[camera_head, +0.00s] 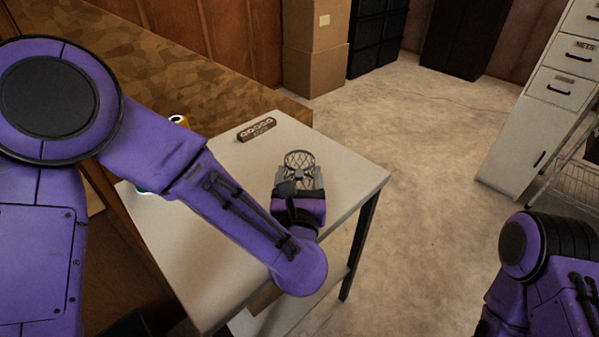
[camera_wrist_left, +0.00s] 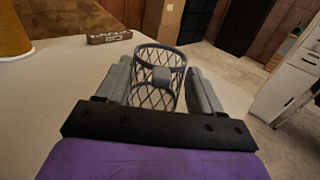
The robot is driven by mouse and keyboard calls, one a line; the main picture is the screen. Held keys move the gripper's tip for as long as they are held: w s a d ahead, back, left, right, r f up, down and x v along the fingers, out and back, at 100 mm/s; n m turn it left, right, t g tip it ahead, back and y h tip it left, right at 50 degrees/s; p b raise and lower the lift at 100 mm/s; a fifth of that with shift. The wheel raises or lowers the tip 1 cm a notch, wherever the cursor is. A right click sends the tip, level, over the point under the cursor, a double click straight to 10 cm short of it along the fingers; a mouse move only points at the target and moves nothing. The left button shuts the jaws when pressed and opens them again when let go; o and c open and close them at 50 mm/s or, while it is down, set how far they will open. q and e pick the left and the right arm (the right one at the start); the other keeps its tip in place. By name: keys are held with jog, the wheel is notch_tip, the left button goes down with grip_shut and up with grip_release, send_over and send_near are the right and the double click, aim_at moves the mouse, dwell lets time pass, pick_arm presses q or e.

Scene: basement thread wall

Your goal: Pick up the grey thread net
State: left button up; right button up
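The grey thread net (camera_head: 299,160) is a round wire-mesh basket standing upright on the pale table, near its right end. In the left wrist view the net (camera_wrist_left: 160,58) sits between my two fingers, with a small grey block on its near side. My left gripper (camera_head: 300,178) is low over the table at the net's near side. Its fingers (camera_wrist_left: 160,82) are spread wide, one on each side of the net. I cannot tell whether they touch it. My right arm shows at the lower right edge, but its gripper is out of view.
A brown rack (camera_head: 257,130) with round holes lies at the table's back edge. An orange thread spool (camera_wrist_left: 14,32) stands at the left. The pale table (camera_head: 350,172) is clear right of the net. Cardboard boxes (camera_head: 315,50) and a white drawer cabinet (camera_head: 540,110) stand beyond open floor.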

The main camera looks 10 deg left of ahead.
pick_arm(q)
jog(key=shift+c, duration=1.1)
jog(key=shift+r, duration=0.15)
